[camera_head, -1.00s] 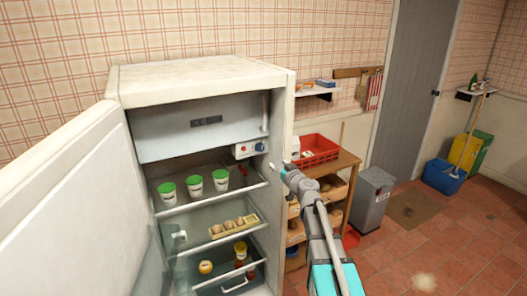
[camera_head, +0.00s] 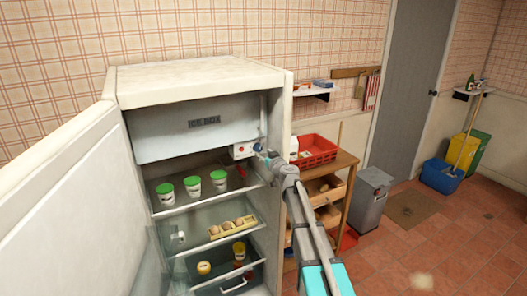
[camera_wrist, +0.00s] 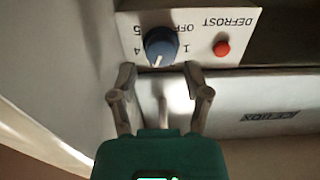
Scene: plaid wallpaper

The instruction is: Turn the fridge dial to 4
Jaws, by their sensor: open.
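The fridge dial (camera_wrist: 160,47) is a round blue-grey knob on a white control panel (camera_wrist: 210,18), which appears upside down in the wrist view. OFF, 1, 4 and 5 are readable around the dial. Its white pointer line points down in that picture, between the 4 and the 1; any marks there are not readable. My gripper (camera_wrist: 159,70) is open, its two fingertips just short of the dial and either side of it, with no clear contact. In the head view my gripper (camera_head: 268,157) is at the right side of the control panel (camera_head: 243,150).
A red DEFROST button (camera_wrist: 222,48) sits beside the dial. The ice box door (camera_head: 200,130) is left of the panel. Green-lidded tubs (camera_head: 192,186) stand on the shelf below. The open fridge door (camera_head: 70,210) fills the left. A wooden rack (camera_head: 347,165) stands right.

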